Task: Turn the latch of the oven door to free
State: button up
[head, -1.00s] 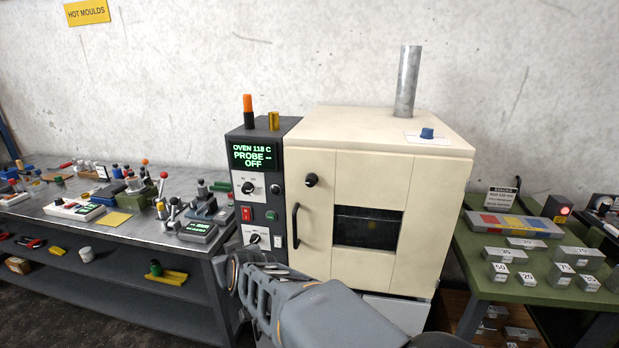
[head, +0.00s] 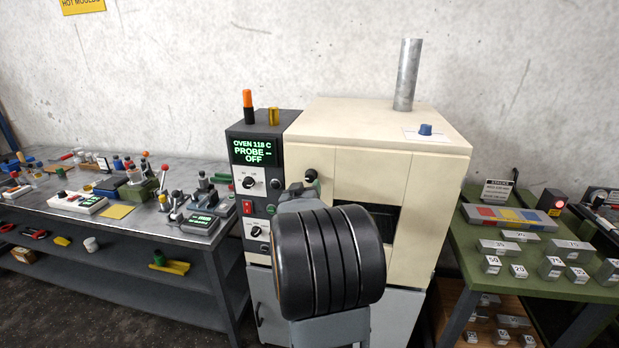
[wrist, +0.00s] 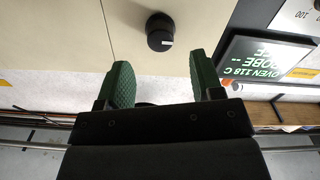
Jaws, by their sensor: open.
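The oven door (head: 375,172) is cream coloured and looks shut. Its latch is a black round knob (head: 311,175) at the door's upper left; in the wrist view the knob (wrist: 160,32) shows a white mark on its lower edge. My gripper (wrist: 160,62) is open, with its green ridged fingers apart and nothing between them. In the wrist view the knob lies just beyond the fingertips, between their lines, with no contact visible. In the head view my arm hides most of the gripper, the door handle and part of the window.
The control panel (head: 258,180) with its green "OVEN 118 C" display (head: 254,152) stands left of the door, near the gripper. A metal bench (head: 140,220) with tools is at the left. A green table (head: 505,255) with weights is at the right.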

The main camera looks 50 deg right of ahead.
aim_at(310, 179)
jog(key=shift+p+x, duration=0.6)
jog(key=shift+x, duration=2.4)
jog(key=c, duration=0.9)
